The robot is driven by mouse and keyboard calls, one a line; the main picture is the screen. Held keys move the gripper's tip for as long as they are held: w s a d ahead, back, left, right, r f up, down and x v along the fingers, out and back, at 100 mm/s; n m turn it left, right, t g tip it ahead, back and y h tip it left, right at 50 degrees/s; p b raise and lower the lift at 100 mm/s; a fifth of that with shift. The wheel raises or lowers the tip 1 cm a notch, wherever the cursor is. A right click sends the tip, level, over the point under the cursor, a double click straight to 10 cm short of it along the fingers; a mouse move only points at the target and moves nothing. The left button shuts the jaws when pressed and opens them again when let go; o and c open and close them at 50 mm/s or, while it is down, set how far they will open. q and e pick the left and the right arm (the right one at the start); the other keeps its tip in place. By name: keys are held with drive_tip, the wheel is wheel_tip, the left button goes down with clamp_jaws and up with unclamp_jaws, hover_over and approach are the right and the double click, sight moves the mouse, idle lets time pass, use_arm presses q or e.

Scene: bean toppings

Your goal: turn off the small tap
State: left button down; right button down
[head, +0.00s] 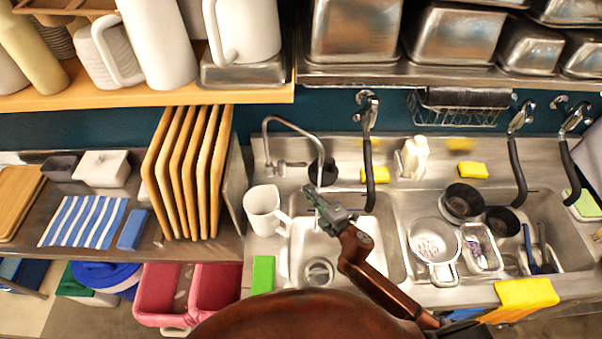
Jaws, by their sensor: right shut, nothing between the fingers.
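The small tap (292,126) is a thin silver gooseneck at the back left of the sink counter. Its spout bends over to the right and down towards the left basin. A small silver lever (291,163) sits low beside its base. I cannot tell whether water runs from it. My right gripper (310,191) is over the left basin, shut and empty. Its tips are just below the spout end and to the right of and nearer than the lever; I cannot tell whether they touch the spout. My left gripper is out of view.
A white pitcher (262,210) stands left of the basin. A larger black-hosed tap (368,150) rises to the right. The right basin holds a strainer (433,240) and black cups. Upright wooden boards (190,170) stand left of the sink, and a yellow cloth (526,293) lies on the front edge.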

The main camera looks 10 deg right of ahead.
approach(295, 166)
drive_tip(key=w+a, duration=0.2)
drive_tip(key=a, duration=0.2)
drive_tip(key=shift+w+d+f, duration=0.1)
drive_tip(key=shift+w+d, duration=0.25)
drive_tip(key=shift+w, duration=0.2)
drive_tip(key=shift+w+d+f, duration=0.1)
drive_tip(key=shift+w+d, duration=0.2)
drive_tip(key=shift+w, duration=0.3)
drive_tip(key=shift+w+d+f, duration=0.1)
drive_tip(key=shift+w+d, duration=0.2)
drive_tip(key=shift+w, duration=0.3)
